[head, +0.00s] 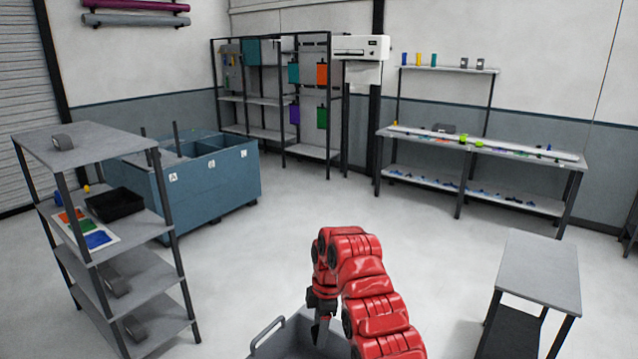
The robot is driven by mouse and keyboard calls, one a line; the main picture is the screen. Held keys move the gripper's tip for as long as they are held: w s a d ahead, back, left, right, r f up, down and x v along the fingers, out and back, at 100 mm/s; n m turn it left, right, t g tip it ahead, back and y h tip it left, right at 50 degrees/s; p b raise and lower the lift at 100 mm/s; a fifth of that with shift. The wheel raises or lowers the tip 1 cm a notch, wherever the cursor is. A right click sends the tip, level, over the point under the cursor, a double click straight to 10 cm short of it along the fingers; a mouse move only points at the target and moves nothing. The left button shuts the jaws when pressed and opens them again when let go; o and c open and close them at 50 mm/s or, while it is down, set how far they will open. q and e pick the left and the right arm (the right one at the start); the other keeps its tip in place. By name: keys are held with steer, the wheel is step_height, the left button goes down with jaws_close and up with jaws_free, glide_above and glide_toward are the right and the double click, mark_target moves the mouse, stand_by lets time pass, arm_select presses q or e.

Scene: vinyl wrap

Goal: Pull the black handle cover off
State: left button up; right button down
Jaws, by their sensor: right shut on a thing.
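My right gripper (320,332) shows at the bottom centre, at the end of my red arm, pointing down over a grey tray. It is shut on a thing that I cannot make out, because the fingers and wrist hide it. I cannot pick out the black handle cover for certain anywhere in view. My left gripper is not in view.
The grey tray (268,341) with a bar handle is below the gripper. A grey shelf rack (100,146) with a black bin (115,205) stands left. A small grey table (540,272) stands right. A blue bin unit (215,187) and long workbench (480,150) stand behind open floor.

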steer(key=shift+w+d+f, duration=0.1)
steer(key=shift+w, duration=0.05)
steer(key=shift+s+f, duration=0.2)
steer(key=shift+f, duration=0.3)
step_height(320, 180, down, 5)
steer(key=shift+r+p, duration=0.2)
steer(key=shift+p, duration=0.2)
steer(key=shift+c, duration=2.3)
jaws_free()
steer(key=o, duration=0.3)
